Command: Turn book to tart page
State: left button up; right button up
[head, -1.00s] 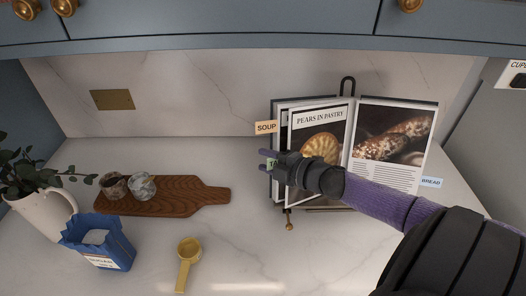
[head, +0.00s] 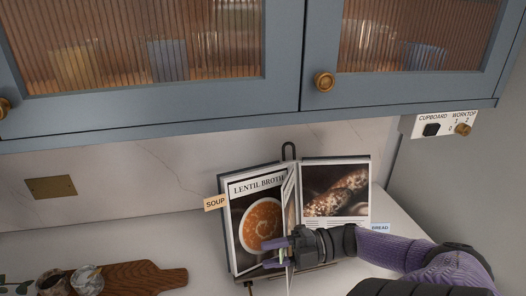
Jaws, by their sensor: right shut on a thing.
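The open recipe book (head: 235,264) stands on a dark stand against the back wall. Its left page (head: 254,188) reads "LENTIL BROTH" over a bowl of orange soup, with a "SOUP" tab (head: 215,203) at its outer edge. The right page (head: 318,172) shows dark bread with a "BREAD" tab (head: 380,228). Between them one leaf (head: 291,190) stands up nearly edge-on, its print unreadable. My left gripper is not in view.
A blue-grey cupboard (head: 180,101) with ribbed glass doors hangs above. A switch plate (head: 444,125) is at right. A wooden board (head: 140,277) with two small stone-patterned cups (head: 88,280) lies at lower left. A brass wall plate (head: 51,187) is behind.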

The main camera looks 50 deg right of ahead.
jog(key=shift+s, duration=0.15)
jog(key=o, duration=0.9)
jog(key=shift+d, duration=0.1)
jog(key=shift+o, duration=0.2)
jog(key=b+v, duration=0.2)
jog(key=v, duration=0.8)
